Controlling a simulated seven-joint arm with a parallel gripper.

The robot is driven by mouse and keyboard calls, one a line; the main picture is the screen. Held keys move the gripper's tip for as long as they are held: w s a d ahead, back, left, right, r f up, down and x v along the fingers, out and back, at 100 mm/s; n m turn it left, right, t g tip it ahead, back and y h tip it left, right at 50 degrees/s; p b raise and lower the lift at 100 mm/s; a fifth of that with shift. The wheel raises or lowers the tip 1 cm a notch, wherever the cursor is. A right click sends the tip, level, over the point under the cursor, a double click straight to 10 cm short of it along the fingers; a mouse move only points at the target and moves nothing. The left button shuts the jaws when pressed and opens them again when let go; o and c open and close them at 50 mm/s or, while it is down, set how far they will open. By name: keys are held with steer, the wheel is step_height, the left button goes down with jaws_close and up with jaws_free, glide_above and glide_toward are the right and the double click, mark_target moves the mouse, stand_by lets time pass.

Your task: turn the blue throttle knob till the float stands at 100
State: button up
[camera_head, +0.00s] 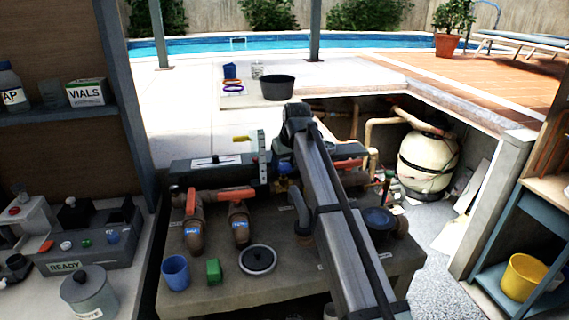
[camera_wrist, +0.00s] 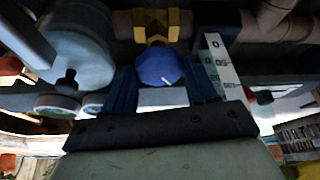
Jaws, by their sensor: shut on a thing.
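The blue throttle knob (camera_wrist: 160,68) shows in the wrist view, with a white mark on its face, in front of a yellow valve body (camera_wrist: 157,26). My gripper (camera_wrist: 163,82) is shut on the knob, with a dark blue finger at each side. A white scale strip with dark numbers (camera_wrist: 222,66) stands just right of the fingers. I cannot make out the float or its reading. In the head view a pale upright gauge (camera_head: 262,152) stands left of my arm. My arm and gripper cover much of the knob's area there.
Brown pipes with orange-handled valves (camera_head: 236,193) stand left on the bench. A blue cup (camera_head: 175,272), a green block (camera_head: 214,270) and a round black-and-white lid (camera_head: 258,260) sit at the front. A black bowl (camera_head: 278,88) stands on the deck behind.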

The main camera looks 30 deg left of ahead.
steer(key=shift+a+m+t+h, duration=0.1)
steer(key=shift+m+t+h, duration=0.3)
steer(key=shift+m, duration=1.2)
steer(key=o, duration=1)
steer(key=shift+s+r, duration=0.1)
steer(key=v, duration=1.3)
steer(key=shift+r, duration=0.3)
